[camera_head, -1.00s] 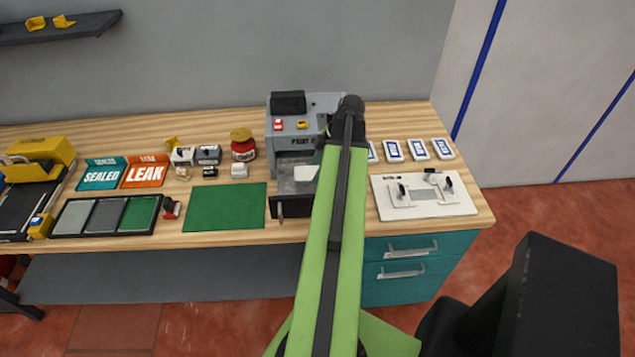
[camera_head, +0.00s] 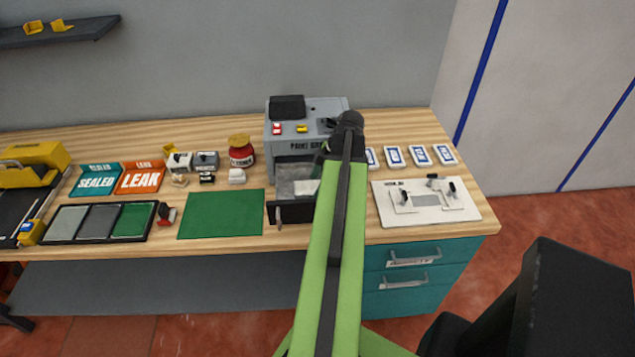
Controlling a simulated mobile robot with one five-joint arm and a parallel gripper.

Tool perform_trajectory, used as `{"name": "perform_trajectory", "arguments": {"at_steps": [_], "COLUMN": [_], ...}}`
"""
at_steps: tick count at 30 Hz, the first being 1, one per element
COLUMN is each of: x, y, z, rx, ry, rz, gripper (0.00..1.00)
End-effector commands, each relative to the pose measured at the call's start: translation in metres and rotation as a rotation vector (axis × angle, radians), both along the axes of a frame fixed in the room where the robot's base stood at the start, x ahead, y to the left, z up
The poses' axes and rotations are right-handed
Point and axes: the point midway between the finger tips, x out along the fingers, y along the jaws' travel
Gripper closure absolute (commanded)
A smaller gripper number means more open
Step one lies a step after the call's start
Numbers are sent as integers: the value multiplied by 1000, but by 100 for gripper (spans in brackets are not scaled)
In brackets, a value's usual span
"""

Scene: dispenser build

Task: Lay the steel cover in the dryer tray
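The grey paint dryer (camera_head: 283,147) stands on the bench with its tray pulled out at the front. The tray has a black front (camera_head: 291,211) with a pale handle. A pale, flat plate (camera_head: 305,187), which looks like the steel cover, shows at the tray's right side, partly behind my green arm. I cannot tell whether it rests on the tray floor or is still held. My gripper (camera_head: 321,156) is almost wholly hidden behind my arm, over the tray. Only a dark bit of it shows, and its fingers are not visible.
A green mat (camera_head: 222,214) lies bare left of the dryer. A red jar (camera_head: 241,155) and several small blocks stand behind it. A white fixture plate (camera_head: 425,204) with clamps is to the right, with several blue-and-white cards (camera_head: 419,155) behind. A three-section tray (camera_head: 101,241) is at left.

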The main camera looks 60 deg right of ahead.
Motion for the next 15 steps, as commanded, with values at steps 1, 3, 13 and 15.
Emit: {"name": "perform_trajectory", "arguments": {"at_steps": [1, 3, 13, 15], "x": [0, 0, -1, -4], "y": [0, 0, -1, -3], "z": [0, 0, 13, 23], "rx": [0, 0, 0, 0], "ry": [0, 0, 0, 0], "rz": [0, 0, 0, 0], "gripper": [19, 19, 19, 19]}}
